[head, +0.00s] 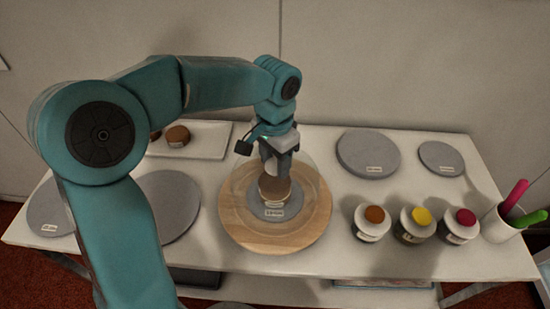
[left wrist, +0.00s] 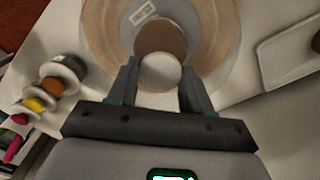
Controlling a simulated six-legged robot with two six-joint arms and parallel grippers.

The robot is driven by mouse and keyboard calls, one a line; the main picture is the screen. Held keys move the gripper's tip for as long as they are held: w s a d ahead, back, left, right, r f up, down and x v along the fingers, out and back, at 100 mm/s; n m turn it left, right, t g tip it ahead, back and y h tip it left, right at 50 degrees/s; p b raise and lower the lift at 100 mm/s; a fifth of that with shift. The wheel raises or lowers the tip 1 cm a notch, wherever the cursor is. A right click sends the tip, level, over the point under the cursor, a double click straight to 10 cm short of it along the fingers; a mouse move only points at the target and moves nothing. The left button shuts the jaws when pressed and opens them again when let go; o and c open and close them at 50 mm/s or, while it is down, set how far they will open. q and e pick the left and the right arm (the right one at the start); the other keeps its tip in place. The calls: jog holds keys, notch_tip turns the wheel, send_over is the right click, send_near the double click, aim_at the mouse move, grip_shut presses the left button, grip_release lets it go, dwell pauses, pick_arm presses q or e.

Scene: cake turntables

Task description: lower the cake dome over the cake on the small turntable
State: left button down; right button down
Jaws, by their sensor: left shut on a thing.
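My left gripper (head: 277,166) points down over the small grey turntable (head: 290,212), which sits on a round wooden board (head: 250,233). A brown cake (head: 274,187) is at the turntable's middle. The clear cake dome (head: 300,178) shows only faintly around the cake. In the left wrist view my left gripper (left wrist: 160,90) is shut on the dome's pale round knob (left wrist: 160,72). The brown cake (left wrist: 160,36) and the grey turntable (left wrist: 112,32) lie beyond it. I cannot tell whether the dome's rim touches the turntable. My right gripper is not in view.
A white tray (head: 213,140) with small brown cakes is behind left. Grey discs (head: 172,195) stand left, with more (head: 368,153) at back right. Several jars (head: 414,226) and a white cup (head: 498,226) with coloured handles stand right. Bare table shows between the board and jars.

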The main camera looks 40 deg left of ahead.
pick_arm(q)
jog(key=shift+c, duration=2)
grip_release()
notch_tip(320, 180, up, 7)
jog(key=p, duration=0.6)
jog(key=shift+r, duration=0.1)
jog(key=shift+s, duration=0.15)
